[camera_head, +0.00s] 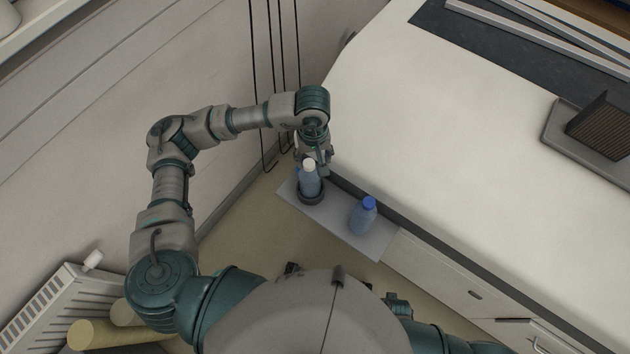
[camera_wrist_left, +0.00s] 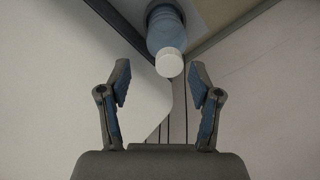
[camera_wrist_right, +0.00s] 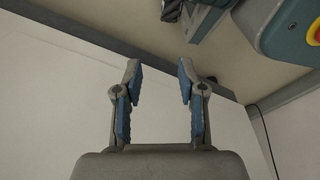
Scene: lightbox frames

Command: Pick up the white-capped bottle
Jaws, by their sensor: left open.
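The white-capped bottle (camera_head: 309,182) is pale blue and stands in a dark round holder (camera_head: 312,198) on a narrow grey shelf. My left gripper (camera_head: 312,162) is right by its top in the head view. In the left wrist view the bottle (camera_wrist_left: 164,30) is beyond the open fingers, its white cap (camera_wrist_left: 169,63) near the gap between the tips. My left gripper (camera_wrist_left: 160,78) is open and holds nothing. A blue-capped bottle (camera_head: 362,217) stands to the right on the same shelf. My right gripper (camera_wrist_right: 160,72) is open and empty, facing a pale surface.
The grey shelf (camera_head: 340,232) runs along the side of a large white-topped counter (camera_head: 450,130). Dark cables (camera_head: 265,90) hang along the wall behind my left arm. A radiator (camera_head: 50,315) stands at lower left. Pale floor (camera_head: 235,235) is clear left of the shelf.

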